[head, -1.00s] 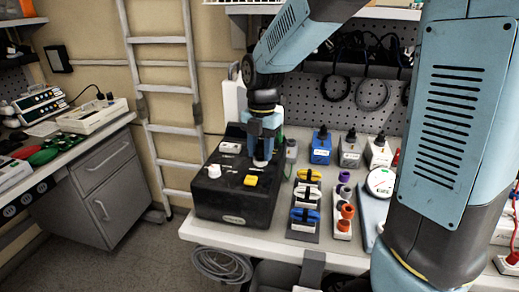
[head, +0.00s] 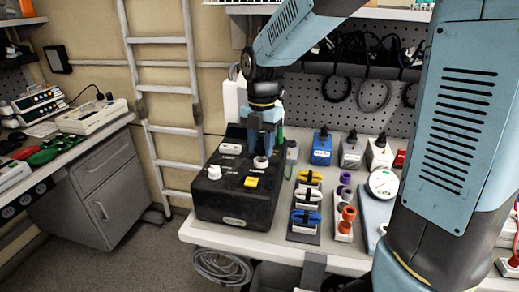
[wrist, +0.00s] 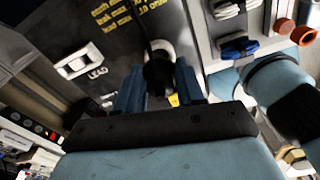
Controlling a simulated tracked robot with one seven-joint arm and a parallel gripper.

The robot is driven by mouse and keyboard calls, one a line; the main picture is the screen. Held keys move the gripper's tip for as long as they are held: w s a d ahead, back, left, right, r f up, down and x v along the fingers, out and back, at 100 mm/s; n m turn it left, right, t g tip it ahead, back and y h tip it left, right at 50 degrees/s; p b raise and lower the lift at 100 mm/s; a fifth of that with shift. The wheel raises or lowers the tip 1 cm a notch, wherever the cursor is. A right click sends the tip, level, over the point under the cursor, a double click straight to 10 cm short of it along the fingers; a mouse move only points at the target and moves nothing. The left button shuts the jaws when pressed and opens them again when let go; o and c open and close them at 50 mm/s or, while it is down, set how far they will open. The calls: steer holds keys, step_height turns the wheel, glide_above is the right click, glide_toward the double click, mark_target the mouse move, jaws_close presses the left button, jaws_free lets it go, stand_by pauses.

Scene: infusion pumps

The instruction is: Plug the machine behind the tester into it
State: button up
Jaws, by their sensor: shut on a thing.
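The tester, a black box (head: 235,207) with white sockets and a yellow part on top, stands at the bench's left end. My gripper (head: 263,150) points down over the right part of its top. In the wrist view, my gripper (wrist: 160,88) is shut on a black plug (wrist: 158,72) with a dark cable running up from it. The plug is at a round white socket (head: 261,162) on the tester; I cannot tell how deep it sits. A white socket marked LEAD (wrist: 75,66) lies left of it. The machine behind the tester is mostly hidden by my gripper and arm.
Right of the tester stand a rack of coloured clips (head: 306,205), orange and purple connectors (head: 346,213) and a round gauge (head: 383,183). Blue (head: 321,149), grey and white boxes stand behind them. Coiled cables hang on the pegboard. A ladder (head: 165,100) stands left.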

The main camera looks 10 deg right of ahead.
steer(key=shift+r, duration=1.65)
